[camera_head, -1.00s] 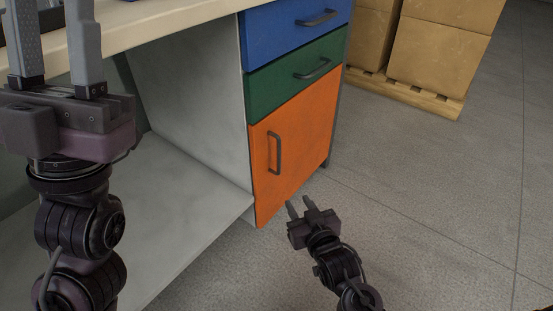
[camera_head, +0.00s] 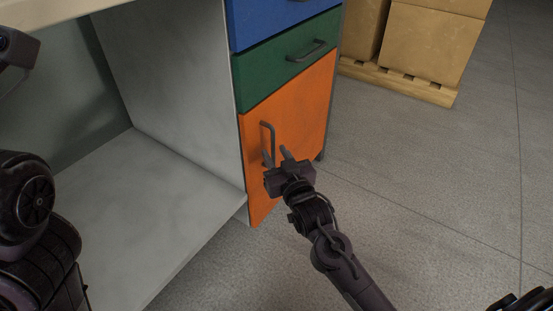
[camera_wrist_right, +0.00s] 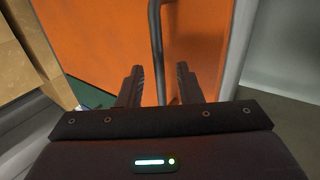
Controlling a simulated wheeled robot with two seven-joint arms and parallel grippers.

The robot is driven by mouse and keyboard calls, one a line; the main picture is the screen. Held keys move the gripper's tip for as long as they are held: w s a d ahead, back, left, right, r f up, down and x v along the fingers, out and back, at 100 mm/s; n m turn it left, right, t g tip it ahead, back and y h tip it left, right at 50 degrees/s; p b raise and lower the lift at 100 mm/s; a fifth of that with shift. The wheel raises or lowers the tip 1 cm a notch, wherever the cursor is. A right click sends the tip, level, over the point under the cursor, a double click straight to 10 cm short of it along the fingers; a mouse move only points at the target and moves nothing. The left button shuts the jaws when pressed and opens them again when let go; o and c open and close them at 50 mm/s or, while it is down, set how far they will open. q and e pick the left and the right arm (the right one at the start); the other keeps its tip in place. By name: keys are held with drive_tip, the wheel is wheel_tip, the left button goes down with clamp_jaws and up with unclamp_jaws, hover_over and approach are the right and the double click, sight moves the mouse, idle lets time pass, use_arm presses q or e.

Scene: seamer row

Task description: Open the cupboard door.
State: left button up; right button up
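The orange cupboard door (camera_head: 297,116) is shut, below the green and blue drawers. Its dark vertical bar handle (camera_head: 268,137) is on the door's left side. My right gripper (camera_head: 276,155) is at the lower part of the handle in the head view. In the right wrist view the open fingers (camera_wrist_right: 160,88) point at the orange door (camera_wrist_right: 100,40), and the handle (camera_wrist_right: 157,50) runs down between them. I cannot tell whether the fingers touch it. My left arm shows at the left edge of the head view, but its fingers are out of view.
The green drawer (camera_head: 285,60) and blue drawer (camera_head: 265,18) sit above the door. An open bay with a grey shelf (camera_head: 150,200) lies to the left. Boxes on a wooden pallet (camera_head: 400,82) stand at the back right. The floor to the right is clear.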

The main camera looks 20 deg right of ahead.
clamp_jaws()
idle(0.4)
